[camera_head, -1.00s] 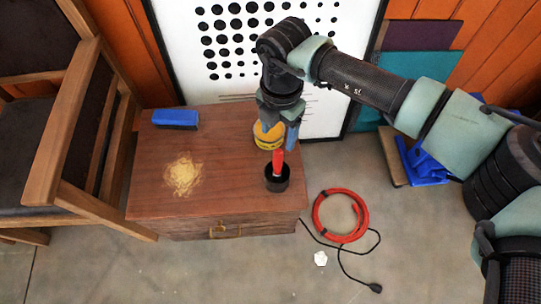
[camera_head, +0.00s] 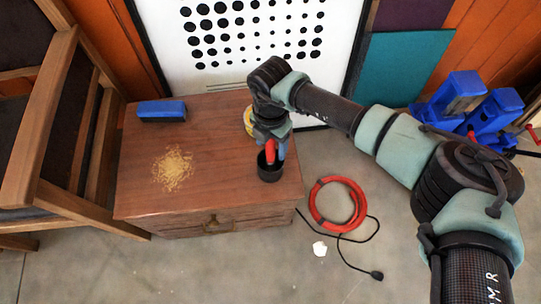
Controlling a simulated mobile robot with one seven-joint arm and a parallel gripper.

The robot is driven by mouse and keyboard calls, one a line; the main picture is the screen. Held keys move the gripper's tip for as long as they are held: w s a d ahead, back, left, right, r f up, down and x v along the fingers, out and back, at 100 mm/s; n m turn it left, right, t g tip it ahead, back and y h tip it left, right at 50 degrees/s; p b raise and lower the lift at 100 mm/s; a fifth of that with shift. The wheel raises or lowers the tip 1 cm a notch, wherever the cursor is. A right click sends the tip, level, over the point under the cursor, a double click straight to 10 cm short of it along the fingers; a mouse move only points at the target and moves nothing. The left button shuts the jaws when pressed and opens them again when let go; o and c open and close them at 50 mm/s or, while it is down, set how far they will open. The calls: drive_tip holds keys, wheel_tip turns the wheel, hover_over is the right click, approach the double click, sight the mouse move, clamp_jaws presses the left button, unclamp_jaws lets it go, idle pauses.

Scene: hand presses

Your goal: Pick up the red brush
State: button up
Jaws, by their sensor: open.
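The red brush (camera_head: 270,151) stands upright in a small black cup (camera_head: 268,173) near the right front of the wooden cabinet top. Only its red handle shows; its lower end is hidden inside the cup. My gripper (camera_head: 272,152) points down over the cup, with its blue-grey fingers open around the upper part of the red handle. I cannot tell whether the fingers touch it.
A yellow tin (camera_head: 249,122) stands behind my gripper, partly hidden. A blue block (camera_head: 162,110) and a pile of shavings (camera_head: 173,168) lie on the cabinet (camera_head: 215,115). A red hose coil (camera_head: 318,206) and black cable lie on the floor. A wooden chair (camera_head: 48,150) stands at left.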

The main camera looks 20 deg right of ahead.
clamp_jaws()
idle(0.3)
